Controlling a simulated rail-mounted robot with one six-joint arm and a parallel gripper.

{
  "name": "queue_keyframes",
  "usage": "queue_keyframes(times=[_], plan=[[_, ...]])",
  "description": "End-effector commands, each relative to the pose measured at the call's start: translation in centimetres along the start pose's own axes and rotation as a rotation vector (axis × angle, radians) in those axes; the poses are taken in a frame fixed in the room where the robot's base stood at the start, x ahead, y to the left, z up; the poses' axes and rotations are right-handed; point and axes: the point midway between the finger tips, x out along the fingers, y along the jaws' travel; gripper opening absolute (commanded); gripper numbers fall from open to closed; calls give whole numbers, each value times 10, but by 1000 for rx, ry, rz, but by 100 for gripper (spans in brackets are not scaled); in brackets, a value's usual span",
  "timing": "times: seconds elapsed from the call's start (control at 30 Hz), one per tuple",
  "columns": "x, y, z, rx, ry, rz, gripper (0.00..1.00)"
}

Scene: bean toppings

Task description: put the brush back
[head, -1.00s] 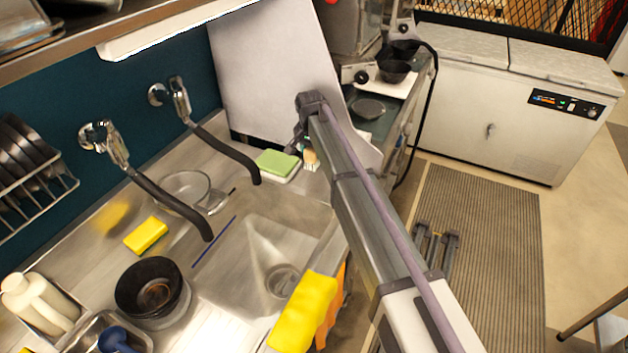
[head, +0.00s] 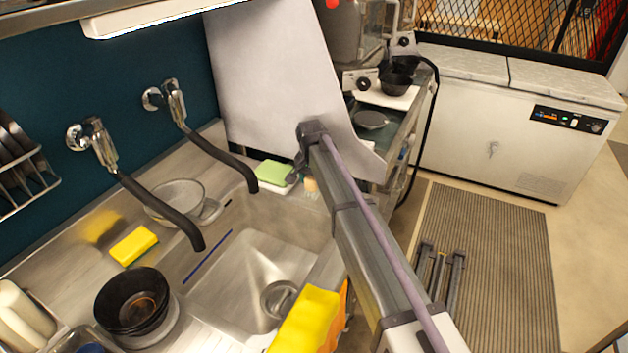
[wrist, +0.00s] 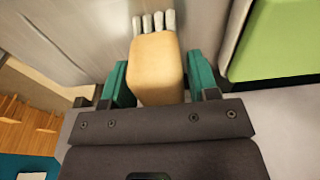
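The brush (head: 310,186) has a tan wooden block and white bristle tufts. My gripper (head: 304,172) is over the far end of the sink, beside the green sponge. The lower part of the brush is hidden by the gripper body. I cannot tell whether the bristles touch a surface.
The green sponge (head: 273,172) lies on a white holder left of the brush. A sink basin (head: 240,290), two black-hosed taps (head: 160,210), a glass bowl (head: 172,200), a yellow sponge (head: 134,245) and a black bowl (head: 132,300) are nearby. A large grey panel (head: 270,80) stands behind.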

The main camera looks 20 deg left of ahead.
Motion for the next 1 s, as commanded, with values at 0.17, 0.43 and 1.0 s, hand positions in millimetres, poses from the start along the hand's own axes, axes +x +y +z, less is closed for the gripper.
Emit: queue_keyframes(times=[0.17, 0.43, 1.0], plan=[[0, 0, 0, 0, 0, 0, 68], [-6, 0, -1, 0, 0, 0, 68], [-126, 0, -1, 0, 0, 0, 68]])
